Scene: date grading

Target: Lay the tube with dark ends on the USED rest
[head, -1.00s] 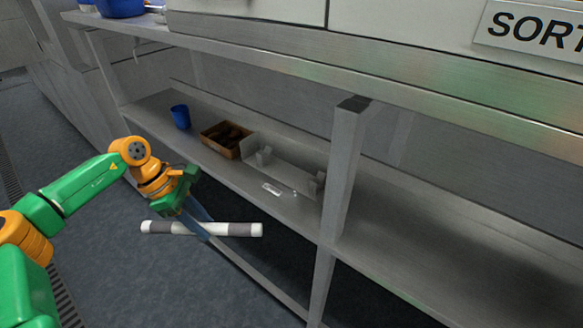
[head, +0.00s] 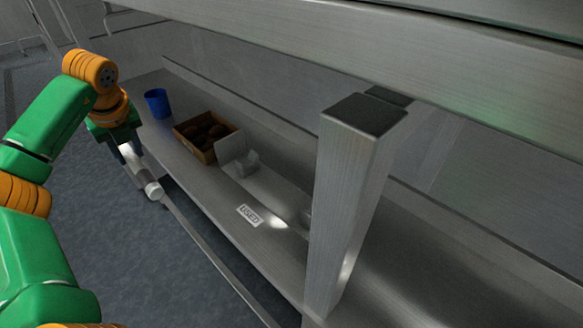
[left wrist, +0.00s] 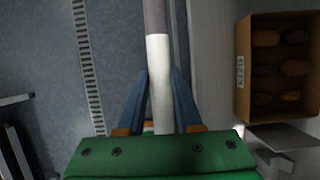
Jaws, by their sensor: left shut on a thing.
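My left gripper (head: 128,150) is shut on the white tube (head: 140,172), which has a grey band near its white end tip. In the left wrist view the tube (left wrist: 160,75) runs lengthwise between the blue fingers, its grey part at the top. The tube is held in the air just off the shelf's front edge. The USED rest is a grey plate with a cradle (head: 248,163) on the lower shelf; its other cradle is mostly hidden behind the post. The USED label (head: 249,215) lies in front of it. My right gripper is not in view.
A brown box of dates (head: 187,142) and a blue cup (head: 157,102) stand left of the rest on the shelf (head: 205,185). A thick metal post (head: 343,210) rises to its right. An upper beam (head: 290,45) crosses above.

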